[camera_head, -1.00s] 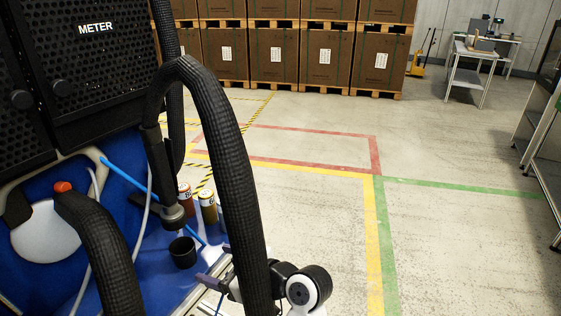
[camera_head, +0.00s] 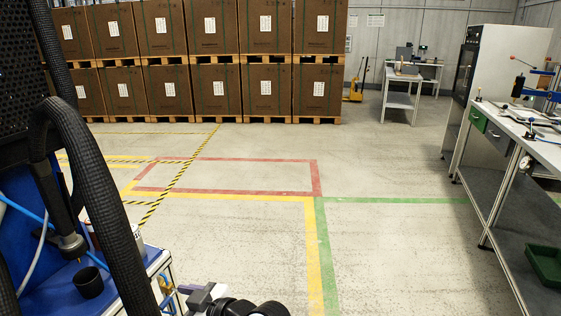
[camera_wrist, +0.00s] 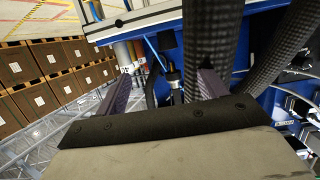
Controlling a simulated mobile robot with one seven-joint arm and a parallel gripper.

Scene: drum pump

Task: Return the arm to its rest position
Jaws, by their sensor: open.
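My gripper (camera_wrist: 168,75) is open in the wrist view, with its two grey-purple fingers apart and nothing seen held between them. Beyond the fingers are a dark pump nozzle (camera_wrist: 173,75) and thick black hoses (camera_wrist: 270,65). In the head view, part of my arm (camera_head: 245,306) shows at the bottom edge, just right of the blue pump station (camera_head: 60,292). My gripper's fingers are hard to make out there. A black cup (camera_head: 88,283) stands on the blue surface below the nozzle (camera_head: 72,246).
A large black hose (camera_head: 95,185) arches close to my arm at the left. A workbench (camera_head: 525,150) with a green bin (camera_head: 545,262) stands at the right. Boxes on pallets (camera_head: 215,90) line the back. The marked floor (camera_head: 400,245) between is clear.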

